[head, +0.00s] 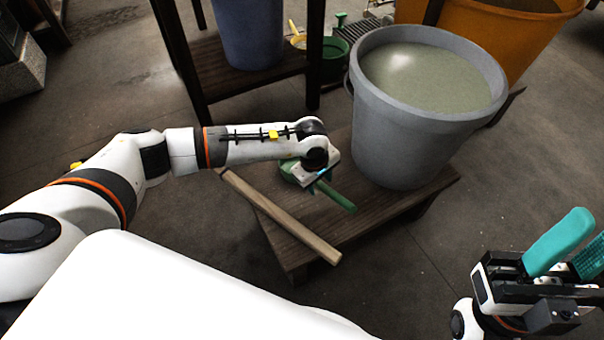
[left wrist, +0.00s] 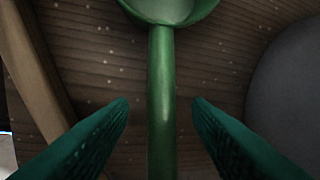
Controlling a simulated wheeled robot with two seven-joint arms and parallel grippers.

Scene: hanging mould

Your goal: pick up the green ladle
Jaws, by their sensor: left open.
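The green ladle (head: 338,197) lies on a low wooden table. Its handle points toward the front right, and its bowl is partly hidden by my left arm. My left gripper (left wrist: 160,103) is above the ladle, with its fingers pointing down at it. In the left wrist view the ladle's handle (left wrist: 161,85) runs between the two open green fingers, with a gap on both sides, and the bowl is at the top edge. My right gripper (head: 574,246) is at the lower right, away from the table, with its teal fingers apart and empty.
A wooden handle (head: 280,217) lies along the table's left side. A large grey bucket (head: 405,140) of pale liquid stands on the table, right of the ladle. An orange tub (head: 530,45) and a shelf with a blue-grey bucket (head: 248,35) are behind. The table's front right (head: 400,205) is bare.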

